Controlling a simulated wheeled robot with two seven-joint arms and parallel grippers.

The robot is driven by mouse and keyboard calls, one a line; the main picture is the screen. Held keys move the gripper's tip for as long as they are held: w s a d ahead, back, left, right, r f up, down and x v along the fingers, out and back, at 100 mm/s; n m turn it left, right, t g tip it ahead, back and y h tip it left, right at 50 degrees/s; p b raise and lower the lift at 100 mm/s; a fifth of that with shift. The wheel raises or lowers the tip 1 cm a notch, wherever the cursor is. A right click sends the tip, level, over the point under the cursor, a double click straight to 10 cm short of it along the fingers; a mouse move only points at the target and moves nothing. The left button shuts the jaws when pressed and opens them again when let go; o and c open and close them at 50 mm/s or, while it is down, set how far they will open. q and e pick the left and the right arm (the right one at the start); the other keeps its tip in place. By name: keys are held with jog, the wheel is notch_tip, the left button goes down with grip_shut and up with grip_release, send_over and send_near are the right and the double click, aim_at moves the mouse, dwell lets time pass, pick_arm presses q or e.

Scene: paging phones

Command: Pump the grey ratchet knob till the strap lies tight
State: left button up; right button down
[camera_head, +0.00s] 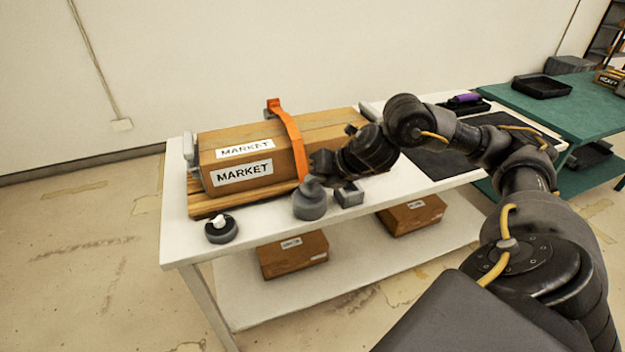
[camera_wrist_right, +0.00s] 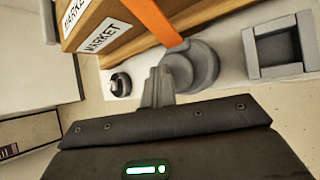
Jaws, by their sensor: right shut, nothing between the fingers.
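The grey ratchet knob (camera_head: 310,203) stands on the white bench at the front of a brown MARKET box (camera_head: 225,158). An orange strap (camera_head: 291,135) runs over the box and down its front towards the knob. Near the far top edge it seems to rise above the box. My right gripper (camera_head: 318,163) is shut and empty, just above and behind the knob. In the right wrist view the closed fingers (camera_wrist_right: 158,86) show beside the knob (camera_wrist_right: 193,68), overlapping its left edge; I cannot tell whether they touch. My left gripper is out of view.
A small grey square holder (camera_head: 348,195) sits right of the knob. A dark round base with a white top (camera_head: 220,230) is at the bench's front left. Boxes (camera_head: 292,255) lie on the shelf below. A green table (camera_head: 570,108) stands at right.

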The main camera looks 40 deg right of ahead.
aim_at(314, 187)
jog(key=shift+r+p, duration=0.5)
jog(key=shift+r, duration=0.3)
jog(key=shift+r, duration=0.15)
notch_tip(314, 187, up, 5)
jog(key=p, duration=0.5)
jog(key=shift+f, duration=0.2)
dwell(2.1)
